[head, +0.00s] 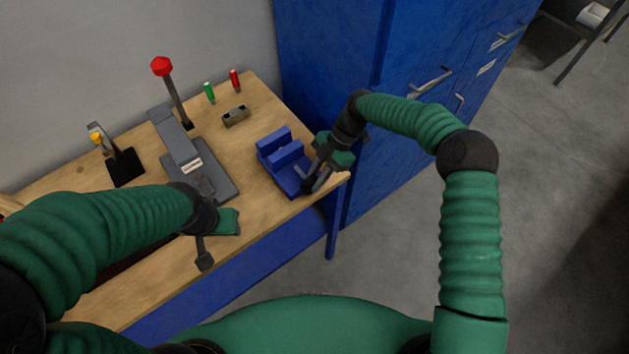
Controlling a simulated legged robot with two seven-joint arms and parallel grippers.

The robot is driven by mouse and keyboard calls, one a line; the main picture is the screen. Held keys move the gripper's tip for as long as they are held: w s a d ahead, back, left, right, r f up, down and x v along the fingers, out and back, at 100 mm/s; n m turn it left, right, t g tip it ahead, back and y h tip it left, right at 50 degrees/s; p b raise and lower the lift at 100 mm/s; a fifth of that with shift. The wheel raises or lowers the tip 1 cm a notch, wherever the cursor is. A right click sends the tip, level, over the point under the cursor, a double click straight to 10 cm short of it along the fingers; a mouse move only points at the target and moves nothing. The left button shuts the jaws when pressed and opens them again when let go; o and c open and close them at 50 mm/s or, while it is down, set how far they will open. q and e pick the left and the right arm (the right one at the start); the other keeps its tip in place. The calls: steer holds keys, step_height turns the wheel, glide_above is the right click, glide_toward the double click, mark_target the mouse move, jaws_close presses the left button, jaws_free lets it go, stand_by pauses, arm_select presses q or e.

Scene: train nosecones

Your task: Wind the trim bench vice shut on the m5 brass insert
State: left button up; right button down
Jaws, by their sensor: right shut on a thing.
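The blue bench vice (279,147) stands near the right front corner of the wooden bench, its jaws rising with a gap between them. My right gripper (314,183) is at the vice's front right end, shut on the vice handle, which my fingers mostly hide. I cannot make out the m5 brass insert; the jaw gap is too small in the view to tell what is in it. My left gripper (204,258) points down by the bench's front edge, left of the vice and apart from it; whether its fingers are open is unclear.
A grey press (180,150) with a red-knobbed lever stands left of the vice. A black-based toggle clamp (125,167) is farther left. A small metal block (236,116) and green (209,92) and red (235,80) screwdrivers are behind. A blue cabinet (400,100) closes off the right.

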steer(key=shift+w+d, duration=0.1)
steer(key=shift+w, duration=0.1)
stand_by(0.3)
steer(key=c, duration=1.6)
jaws_free()
steer(key=o, duration=0.3)
steer(key=b+v, duration=0.1)
steer(key=v, duration=1.5)
steer(key=shift+w+d+r, duration=0.15)
steer(key=shift+w+d, duration=0.1)
steer(key=shift+w, duration=0.05)
steer(key=shift+o, duration=0.2)
